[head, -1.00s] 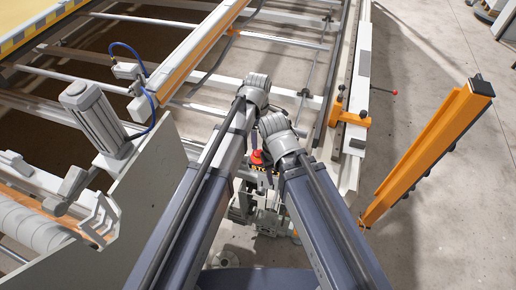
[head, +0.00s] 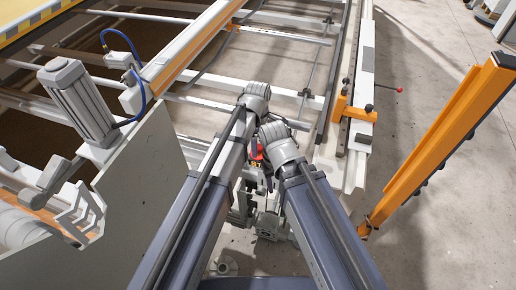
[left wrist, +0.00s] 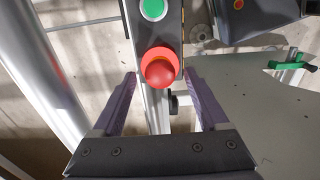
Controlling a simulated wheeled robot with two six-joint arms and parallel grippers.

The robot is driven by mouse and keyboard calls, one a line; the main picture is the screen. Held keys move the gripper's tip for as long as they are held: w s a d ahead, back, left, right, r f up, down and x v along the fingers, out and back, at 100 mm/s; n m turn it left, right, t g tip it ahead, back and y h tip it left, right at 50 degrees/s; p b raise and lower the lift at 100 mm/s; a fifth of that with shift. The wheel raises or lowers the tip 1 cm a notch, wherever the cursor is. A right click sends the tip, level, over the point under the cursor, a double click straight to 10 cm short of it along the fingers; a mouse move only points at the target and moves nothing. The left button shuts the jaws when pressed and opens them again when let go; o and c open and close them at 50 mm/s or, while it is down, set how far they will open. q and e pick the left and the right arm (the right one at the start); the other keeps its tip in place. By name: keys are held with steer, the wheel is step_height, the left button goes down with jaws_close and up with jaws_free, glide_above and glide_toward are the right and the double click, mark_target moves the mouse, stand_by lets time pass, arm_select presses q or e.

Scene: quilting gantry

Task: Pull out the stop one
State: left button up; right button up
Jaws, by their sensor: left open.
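The red mushroom-shaped stop button (left wrist: 160,67) sits on a dark control box, below a green round button (left wrist: 153,9) in the left wrist view. My left gripper (left wrist: 161,76) is open, with one purple-grey finger on each side of the red button. Both fingers look apart from it. In the head view the red button (head: 257,152) shows as a small red patch between my two arms, partly covered. My left gripper (head: 256,158) is there too, mostly hidden. My right gripper is hidden behind its arm.
A machine frame with rails (head: 290,38) fills the back. A grey motor (head: 78,100) stands at the left by a pale side plate (head: 140,195). An orange post (head: 440,145) stands at the right on open concrete floor. A green handle (left wrist: 288,66) shows in the wrist view.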

arm_select(q)
jaws_close()
stand_by(0.7)
